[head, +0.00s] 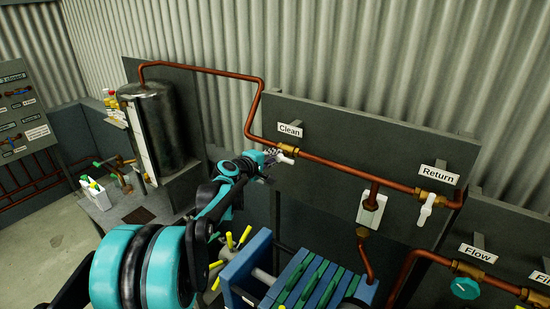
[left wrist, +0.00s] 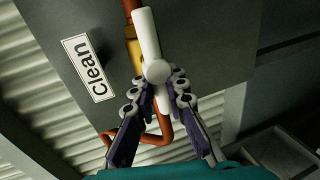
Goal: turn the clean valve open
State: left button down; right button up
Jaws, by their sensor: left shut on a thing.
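The clean valve is on the copper pipe under the "Clean" label (head: 290,129) on the grey panel. Its white handle (head: 287,149) shows at my left gripper (head: 272,157) in the head view. In the left wrist view, the white handle (left wrist: 147,35) lies roughly along the pipe and partly covers the brass valve body (left wrist: 134,52). My left gripper (left wrist: 160,90) has its two fingers closed on the handle's round hub end. The fingers hide part of the pipe behind. My right gripper is not in view.
A teal flow knob (head: 464,288) is at the lower right. A blue press frame (head: 250,265) with yellow-tipped handles stands below the panel. A metal tank (head: 158,130) stands to the left.

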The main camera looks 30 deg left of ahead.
pick_arm(q)
jog(key=shift+d+f, duration=0.15)
dwell(0.3)
jog(key=c, duration=1.5)
grip_release()
jog(key=shift+s, duration=0.15)
jog(key=v, duration=1.2)
